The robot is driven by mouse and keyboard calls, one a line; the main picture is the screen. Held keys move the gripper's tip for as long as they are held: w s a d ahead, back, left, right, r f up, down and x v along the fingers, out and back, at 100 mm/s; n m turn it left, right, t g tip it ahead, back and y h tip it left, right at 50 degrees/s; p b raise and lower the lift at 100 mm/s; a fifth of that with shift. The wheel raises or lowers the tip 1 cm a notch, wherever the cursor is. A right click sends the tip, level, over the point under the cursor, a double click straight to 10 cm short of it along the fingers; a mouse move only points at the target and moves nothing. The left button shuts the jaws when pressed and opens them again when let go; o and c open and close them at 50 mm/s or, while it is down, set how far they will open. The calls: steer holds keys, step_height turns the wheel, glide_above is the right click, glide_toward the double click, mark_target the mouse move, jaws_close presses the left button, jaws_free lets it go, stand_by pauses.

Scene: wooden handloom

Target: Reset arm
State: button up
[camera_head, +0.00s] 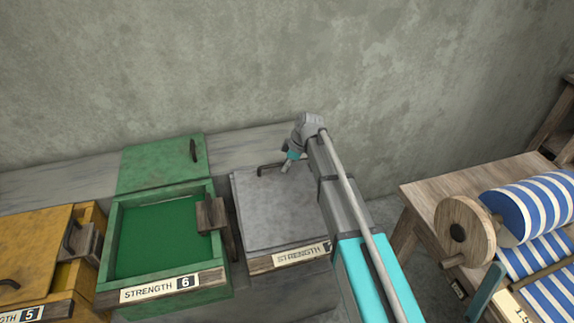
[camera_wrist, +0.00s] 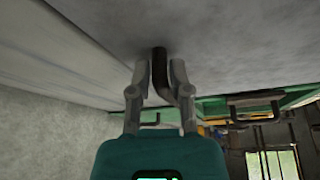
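In the head view, my gripper (camera_head: 287,163) is at the far right corner of a closed grey lid (camera_head: 280,208). The lid covers a box labelled STRENGTH, its number partly hidden by my arm. A dark handle (camera_head: 268,169) on the lid lies just left of my fingers. In the wrist view, the dark handle (camera_wrist: 160,82) stands between the two grey fingers of my gripper (camera_wrist: 158,70). A narrow gap shows between the handle and the left finger; the right finger is very close to it. I see no firm grip.
An open green box (camera_head: 160,238) labelled STRENGTH 6 stands left of the grey one, its green lid (camera_head: 162,163) folded back. A yellow box (camera_head: 35,255) is further left. A wooden loom (camera_head: 440,190) with blue-striped cloth is at the right. A concrete wall (camera_head: 280,60) rises behind.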

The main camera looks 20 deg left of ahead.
steer(key=o, duration=0.3)
steer(key=shift+o, duration=0.2)
